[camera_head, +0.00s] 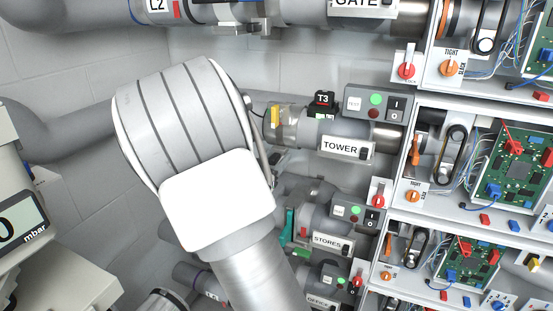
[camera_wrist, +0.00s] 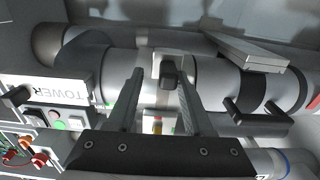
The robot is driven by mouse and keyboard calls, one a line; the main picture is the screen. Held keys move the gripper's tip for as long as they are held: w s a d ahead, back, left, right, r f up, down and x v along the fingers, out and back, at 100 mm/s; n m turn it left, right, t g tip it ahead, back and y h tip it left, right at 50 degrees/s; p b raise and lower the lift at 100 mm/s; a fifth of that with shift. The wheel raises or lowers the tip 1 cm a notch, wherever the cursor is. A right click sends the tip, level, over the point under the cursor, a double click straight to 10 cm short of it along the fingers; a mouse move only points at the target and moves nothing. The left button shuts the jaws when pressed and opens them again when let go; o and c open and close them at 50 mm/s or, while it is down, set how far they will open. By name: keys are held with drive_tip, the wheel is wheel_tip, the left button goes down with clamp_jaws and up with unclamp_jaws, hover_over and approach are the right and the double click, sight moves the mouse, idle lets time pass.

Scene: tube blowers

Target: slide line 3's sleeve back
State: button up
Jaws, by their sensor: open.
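Line 3's tube runs behind my arm in the head view, with a TOWER plate (camera_head: 346,147) and a black T3 tag (camera_head: 322,100). A clear collar with a yellow mark (camera_head: 275,115) shows just right of my wrist. In the wrist view the tube lies across the picture, with the TOWER plate (camera_wrist: 62,92) at left. A pale band with a dark knob (camera_wrist: 170,74) sits mid-tube, beside a wider grey section (camera_wrist: 206,76) that looks like the sleeve. My gripper (camera_wrist: 160,72) is open, one finger on each side of the knob; contact is unclear. My arm hides it in the head view.
A control box with a green button (camera_head: 375,100) stands above the TOWER plate. The STORES line (camera_head: 327,240) runs below and the GATE line (camera_head: 357,4) above. Dark handles (camera_wrist: 250,115) and a flat grey bar (camera_wrist: 258,54) are right of my fingers.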

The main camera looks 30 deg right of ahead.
drive_tip(key=shift+a, duration=0.1)
drive_tip(key=shift+s+a+f, duration=0.1)
drive_tip(key=shift+s+a, duration=0.1)
drive_tip(key=shift+a, duration=0.1)
drive_tip(key=b+v, duration=0.1)
drive_tip(key=v, duration=1.5)
drive_tip(key=shift+s+a, duration=0.2)
drive_tip(key=shift+s, duration=0.05)
